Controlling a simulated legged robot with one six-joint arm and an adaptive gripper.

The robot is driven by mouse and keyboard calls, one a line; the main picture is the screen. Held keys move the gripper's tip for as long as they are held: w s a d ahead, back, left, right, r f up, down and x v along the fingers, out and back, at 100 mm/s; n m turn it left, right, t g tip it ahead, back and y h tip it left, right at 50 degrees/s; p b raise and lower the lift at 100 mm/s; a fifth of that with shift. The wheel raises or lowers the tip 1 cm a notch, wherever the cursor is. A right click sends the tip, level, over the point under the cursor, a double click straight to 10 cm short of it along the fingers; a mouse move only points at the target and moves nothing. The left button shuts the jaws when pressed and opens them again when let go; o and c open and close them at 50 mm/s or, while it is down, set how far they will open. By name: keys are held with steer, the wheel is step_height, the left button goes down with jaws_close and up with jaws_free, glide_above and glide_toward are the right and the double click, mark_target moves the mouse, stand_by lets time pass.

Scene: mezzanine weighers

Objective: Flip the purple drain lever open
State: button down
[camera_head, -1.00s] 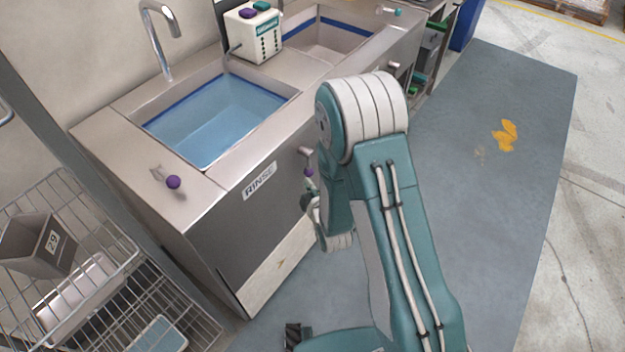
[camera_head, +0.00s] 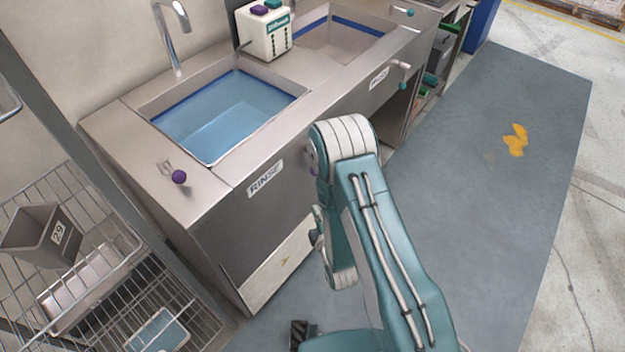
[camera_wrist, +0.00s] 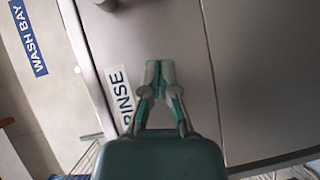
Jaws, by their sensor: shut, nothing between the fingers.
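The drain lever with a purple knob (camera_head: 313,170) is on the front panel of the rinse sink, mostly hidden behind my arm in the head view. The rinse sink (camera_head: 290,110) holds blue water. My gripper (camera_wrist: 160,68) is shut and empty in the wrist view, in front of the grey panel beside the RINSE label (camera_wrist: 121,95). A grey rounded part (camera_wrist: 106,4) is cut off at the top edge; I cannot tell if it belongs to the lever. In the head view my gripper (camera_head: 316,232) is low before the panel, partly hidden by my arm.
A second purple-knobbed handle (camera_head: 179,177) is on the countertop. A teal-tipped lever (camera_head: 402,84) is on the neighbouring sink's front. A wire rack (camera_head: 120,245) with a grey bin (camera_head: 42,236) stands left. The floor mat (camera_head: 500,210) is clear to the right.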

steer(key=w+d+x, duration=0.1)
steer(key=d+x, duration=0.2)
steer(key=x, duration=0.9)
steer(key=shift+f, duration=0.2)
steer(key=shift+w+a, duration=0.1)
steer(key=shift+w, duration=0.05)
